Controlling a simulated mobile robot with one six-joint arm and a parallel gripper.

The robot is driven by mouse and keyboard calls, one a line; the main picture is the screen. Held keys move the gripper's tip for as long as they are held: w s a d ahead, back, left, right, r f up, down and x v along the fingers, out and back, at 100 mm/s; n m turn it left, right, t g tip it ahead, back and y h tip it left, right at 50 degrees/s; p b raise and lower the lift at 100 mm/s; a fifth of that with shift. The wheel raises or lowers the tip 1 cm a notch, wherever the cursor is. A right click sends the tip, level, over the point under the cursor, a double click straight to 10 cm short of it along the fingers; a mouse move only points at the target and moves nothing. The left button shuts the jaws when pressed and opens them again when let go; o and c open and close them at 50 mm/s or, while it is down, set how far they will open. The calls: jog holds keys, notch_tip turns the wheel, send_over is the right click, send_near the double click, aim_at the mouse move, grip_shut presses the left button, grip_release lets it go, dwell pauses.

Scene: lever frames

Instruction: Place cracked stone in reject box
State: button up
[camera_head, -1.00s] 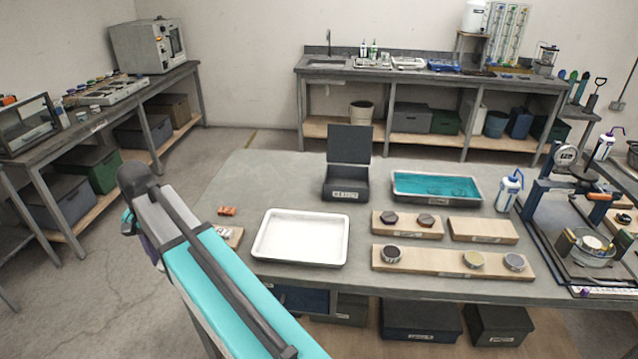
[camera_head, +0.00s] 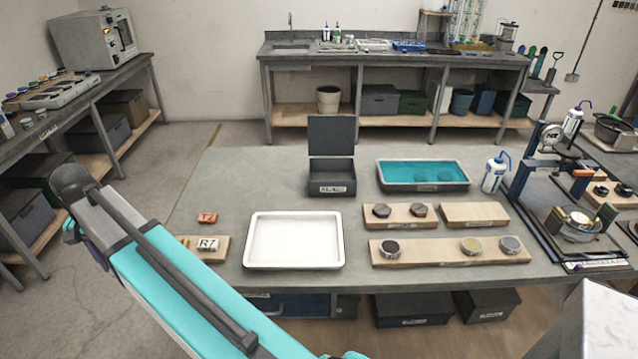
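The open black box (camera_head: 331,178) with a raised lid and a white label stands at the back middle of the grey table; its label is too small to read. Two dark stones, one left (camera_head: 382,210) and one right (camera_head: 419,210), sit on a short wooden board (camera_head: 400,222). I cannot tell at this size which stone is cracked. Two rounded shapes show under the liquid in the teal-filled tray (camera_head: 392,188). My arm crosses the lower left; my gripper is not in view.
An empty white tray (camera_head: 294,240) lies at the front middle. A long board (camera_head: 430,254) holds several round containers. An empty board (camera_head: 475,216), a wash bottle (camera_head: 495,172) and a blue-framed device (camera_head: 520,175) stand right. A pale block (camera_head: 600,325) fills the lower right corner.

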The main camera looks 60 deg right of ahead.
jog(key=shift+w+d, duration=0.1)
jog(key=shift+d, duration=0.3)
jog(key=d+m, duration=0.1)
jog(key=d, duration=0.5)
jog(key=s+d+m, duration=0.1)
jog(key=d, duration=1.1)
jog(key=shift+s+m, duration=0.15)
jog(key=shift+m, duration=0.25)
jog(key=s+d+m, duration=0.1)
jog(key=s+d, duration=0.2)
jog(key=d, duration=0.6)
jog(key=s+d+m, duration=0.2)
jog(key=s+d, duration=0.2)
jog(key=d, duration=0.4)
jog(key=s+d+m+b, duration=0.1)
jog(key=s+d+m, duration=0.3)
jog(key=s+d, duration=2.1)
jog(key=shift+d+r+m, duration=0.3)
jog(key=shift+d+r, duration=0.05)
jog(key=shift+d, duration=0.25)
